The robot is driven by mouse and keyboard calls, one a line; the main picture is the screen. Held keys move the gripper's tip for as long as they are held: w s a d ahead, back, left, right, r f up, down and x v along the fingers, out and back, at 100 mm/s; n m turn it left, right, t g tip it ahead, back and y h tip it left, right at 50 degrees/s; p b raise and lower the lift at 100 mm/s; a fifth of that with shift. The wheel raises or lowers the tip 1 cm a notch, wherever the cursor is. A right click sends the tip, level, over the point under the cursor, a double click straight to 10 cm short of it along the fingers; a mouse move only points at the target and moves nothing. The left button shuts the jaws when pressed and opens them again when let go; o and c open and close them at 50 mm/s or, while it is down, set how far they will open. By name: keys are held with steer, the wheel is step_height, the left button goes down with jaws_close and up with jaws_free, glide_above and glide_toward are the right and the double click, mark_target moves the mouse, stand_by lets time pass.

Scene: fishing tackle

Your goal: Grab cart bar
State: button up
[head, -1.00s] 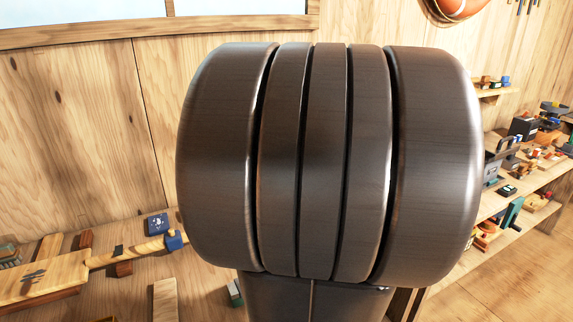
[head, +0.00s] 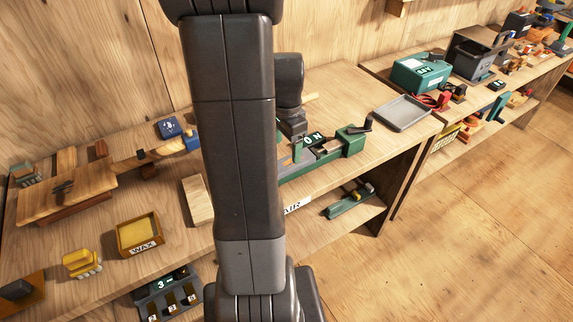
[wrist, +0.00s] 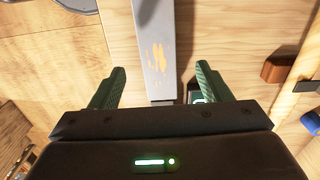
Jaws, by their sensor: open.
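In the wrist view my gripper (wrist: 160,67) is open, with its two green fingers apart. A flat grey bar (wrist: 155,35) with worn orange marks runs from the top edge down between the fingers, with gaps on both sides. I cannot tell for certain that it is the cart bar. A small dark green thing with a light mark (wrist: 198,97) shows by the right finger.
The wooden bench (head: 345,80) also holds a grey tray (head: 402,112), a yellow WAX box (head: 138,236), a wooden block (head: 198,200) and a blue box (head: 168,128). A green box (head: 420,72) stands at the back right. The floor (head: 480,220) at the right is clear.

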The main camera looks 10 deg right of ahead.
mark_target(288, 163)
steer(key=shift+s+d+f+p, duration=0.1)
steer(key=shift+f+p, duration=0.1)
steer(key=shift+f, duration=1.25)
steer(key=shift+d+f+p, duration=0.1)
steer(key=shift+f+p, duration=0.05)
steer(key=shift+f, duration=1.3)
steer(key=c, duration=1.3)
